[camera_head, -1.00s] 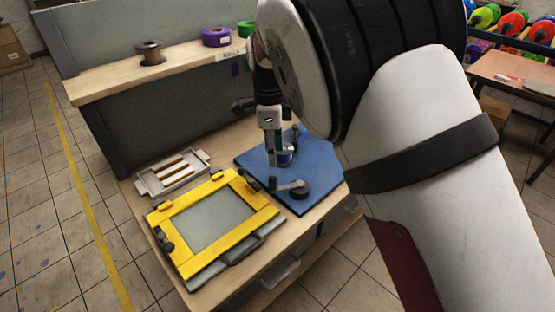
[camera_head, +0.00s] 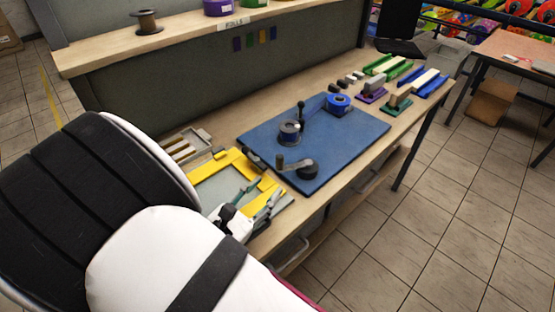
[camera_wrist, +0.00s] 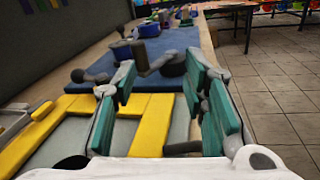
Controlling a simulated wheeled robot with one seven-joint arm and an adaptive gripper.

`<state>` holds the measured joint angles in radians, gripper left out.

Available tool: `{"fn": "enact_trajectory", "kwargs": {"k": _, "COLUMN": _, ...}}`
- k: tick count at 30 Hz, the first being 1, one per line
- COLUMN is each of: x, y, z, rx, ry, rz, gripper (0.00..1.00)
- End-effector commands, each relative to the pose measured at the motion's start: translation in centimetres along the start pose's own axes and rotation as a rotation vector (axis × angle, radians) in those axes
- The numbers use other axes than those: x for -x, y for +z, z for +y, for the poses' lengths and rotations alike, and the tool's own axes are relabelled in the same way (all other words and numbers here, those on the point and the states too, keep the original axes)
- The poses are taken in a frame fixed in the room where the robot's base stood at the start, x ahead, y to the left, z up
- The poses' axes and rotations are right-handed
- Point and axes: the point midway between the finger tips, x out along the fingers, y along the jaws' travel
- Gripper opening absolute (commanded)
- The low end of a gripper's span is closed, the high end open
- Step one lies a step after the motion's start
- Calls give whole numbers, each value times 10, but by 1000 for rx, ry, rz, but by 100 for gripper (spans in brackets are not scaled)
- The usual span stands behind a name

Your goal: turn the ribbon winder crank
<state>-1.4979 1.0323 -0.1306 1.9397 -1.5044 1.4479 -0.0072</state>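The ribbon winder is a blue board (camera_head: 352,141) on the bench, with a small spool (camera_head: 289,133) and a roll of blue ribbon (camera_head: 338,103) on it. Its grey crank (camera_head: 297,164) lies near the board's front edge, with a short upright knob at the left end and a dark round hub at the right. In the wrist view the crank (camera_wrist: 154,67) shows ahead between the fingers. My gripper (camera_head: 258,198) is open and empty, its teal-padded fingers (camera_wrist: 160,82) apart above the yellow frame, short of the crank and not touching it.
The yellow printing frame (camera_head: 233,162) lies below my gripper, partly hidden by my arm. A pale slotted tray (camera_head: 187,146) is behind it. Coloured tools and blocks (camera_head: 397,101) stand at the bench's far right end. A shelf (camera_head: 110,54) with spools runs along the back.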

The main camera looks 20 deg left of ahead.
Motion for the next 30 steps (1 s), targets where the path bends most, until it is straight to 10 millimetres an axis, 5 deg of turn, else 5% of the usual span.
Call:
{"fn": "enact_trajectory", "kwargs": {"k": 8, "x": 10, "y": -10, "z": 15, "rx": 179, "ry": 134, "rz": -11, "gripper": 40}}
{"fn": "enact_trajectory", "kwargs": {"k": 30, "x": -111, "y": -10, "z": 30, "rx": 173, "ry": 131, "rz": -9, "gripper": 40}}
